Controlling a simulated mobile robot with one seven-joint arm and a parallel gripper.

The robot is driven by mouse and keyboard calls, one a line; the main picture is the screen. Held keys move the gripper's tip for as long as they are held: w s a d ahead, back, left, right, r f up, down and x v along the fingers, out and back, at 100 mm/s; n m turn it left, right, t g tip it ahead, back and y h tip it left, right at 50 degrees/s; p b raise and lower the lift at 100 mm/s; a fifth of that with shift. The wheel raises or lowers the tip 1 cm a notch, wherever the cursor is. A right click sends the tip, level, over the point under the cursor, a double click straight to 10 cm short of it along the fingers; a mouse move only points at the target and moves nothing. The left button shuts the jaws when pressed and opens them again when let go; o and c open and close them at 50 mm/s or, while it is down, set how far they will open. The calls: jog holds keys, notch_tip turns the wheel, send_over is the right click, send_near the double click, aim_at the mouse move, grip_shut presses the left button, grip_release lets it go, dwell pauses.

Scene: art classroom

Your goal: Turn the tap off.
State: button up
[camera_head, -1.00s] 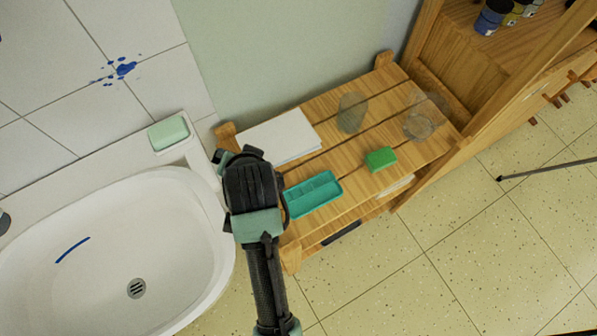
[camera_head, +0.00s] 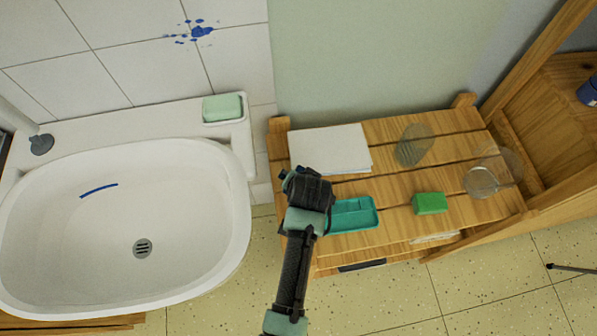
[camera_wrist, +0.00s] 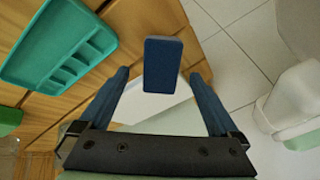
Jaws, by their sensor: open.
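The white sink (camera_head: 210,225) fills the left of the head view. A dark grey fitting (camera_head: 41,144) stands on its back ledge near the left edge; it may be the tap's base. I see no clear spout or handle, and no running water in the basin. My gripper (camera_head: 308,186) is to the right of the sink, over the left part of the wooden bench, well apart from the grey fitting. In the wrist view my gripper (camera_wrist: 159,76) has its blue fingers spread. A dark blue block shows between them; I cannot tell whether it is part of my gripper.
A soap bar (camera_head: 222,107) sits at the sink's back right corner. The wooden bench (camera_head: 385,187) holds white paper (camera_head: 330,150), a teal tray (camera_head: 358,222), a green block (camera_head: 430,203) and two clear vessels. A wooden shelf stands at right. Floor is free in front.

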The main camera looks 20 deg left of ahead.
jog(key=x, duration=0.4)
jog(key=shift+a+f+b, duration=0.15)
jog(key=shift+f+b, duration=0.05)
jog(key=shift+b, duration=0.2)
